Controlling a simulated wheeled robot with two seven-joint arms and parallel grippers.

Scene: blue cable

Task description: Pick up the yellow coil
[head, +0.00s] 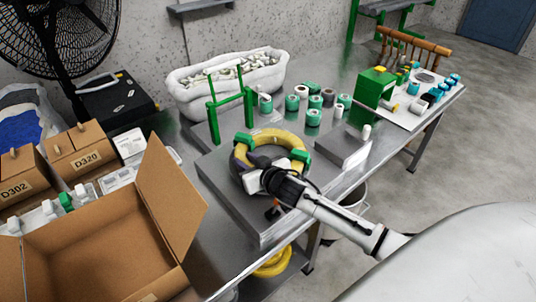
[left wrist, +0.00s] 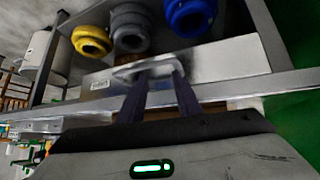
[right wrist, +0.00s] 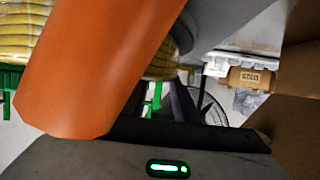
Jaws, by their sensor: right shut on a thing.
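A yellow coil (head: 284,139) with green clips lies on a grey metal block on the bench. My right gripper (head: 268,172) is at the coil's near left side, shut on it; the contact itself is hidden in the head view. In the right wrist view, ribbed yellow coil (right wrist: 20,40) shows at upper left, and an orange part (right wrist: 95,65) covers much of the view, hiding part of the right fingers (right wrist: 165,100). My left gripper (left wrist: 160,95) is open and empty in front of a grey handle (left wrist: 150,68).
Grey (left wrist: 130,28) and blue (left wrist: 190,17) coils are beside the hanging yellow one. Green frame (head: 212,120), green-and-white spools (head: 313,117) and a grey block (head: 343,148) surround the coil. More yellow coil (head: 272,262) shows under the bench.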

